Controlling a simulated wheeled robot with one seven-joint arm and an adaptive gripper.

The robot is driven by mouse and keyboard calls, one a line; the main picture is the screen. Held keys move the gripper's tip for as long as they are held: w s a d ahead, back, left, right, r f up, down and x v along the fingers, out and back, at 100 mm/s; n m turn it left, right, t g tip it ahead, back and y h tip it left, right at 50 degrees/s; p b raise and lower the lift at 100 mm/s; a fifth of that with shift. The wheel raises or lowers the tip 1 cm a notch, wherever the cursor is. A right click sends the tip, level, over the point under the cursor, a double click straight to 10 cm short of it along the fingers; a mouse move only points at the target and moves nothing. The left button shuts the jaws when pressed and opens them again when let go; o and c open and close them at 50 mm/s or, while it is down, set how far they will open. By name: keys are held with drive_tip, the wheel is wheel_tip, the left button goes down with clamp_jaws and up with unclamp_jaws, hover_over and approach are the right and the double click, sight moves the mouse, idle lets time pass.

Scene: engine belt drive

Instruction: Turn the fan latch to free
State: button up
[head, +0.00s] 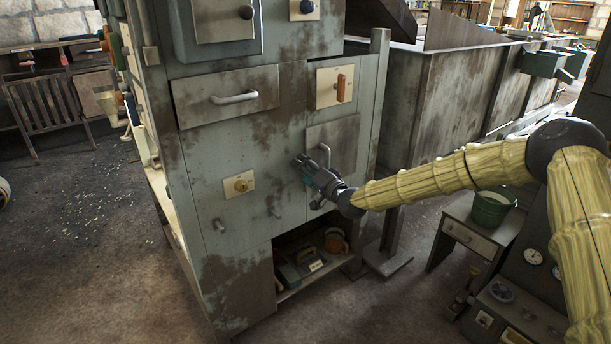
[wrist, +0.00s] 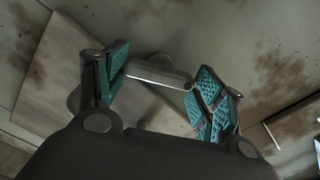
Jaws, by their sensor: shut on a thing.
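My gripper (head: 304,169) is at the front of the grey cabinet, at a square panel (head: 343,140) below the orange lever. In the wrist view my gripper (wrist: 163,82) has its teal pads at either end of a short grey handle (wrist: 155,76), and it is shut on this handle. The handle stands out from a pale plate (wrist: 60,75). No readable label shows which part is the fan latch. An upright orange lever (head: 341,88) on a cream plate and a yellow round knob (head: 240,186) on another plate are both apart from my gripper.
A drawer with a pale bar handle (head: 234,97) is at the upper left of the cabinet front. Small pegs (head: 219,225) stick out lower down. An open shelf (head: 315,262) with loose items is below. A green bucket (head: 490,207) stands on a small table at the right.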

drive_tip(key=shift+d+m+b, duration=0.1)
drive_tip(key=shift+m+b, duration=1.6)
drive_tip(key=shift+m, duration=1.2)
drive_tip(key=o, duration=1.1)
drive_tip(key=v, duration=1.2)
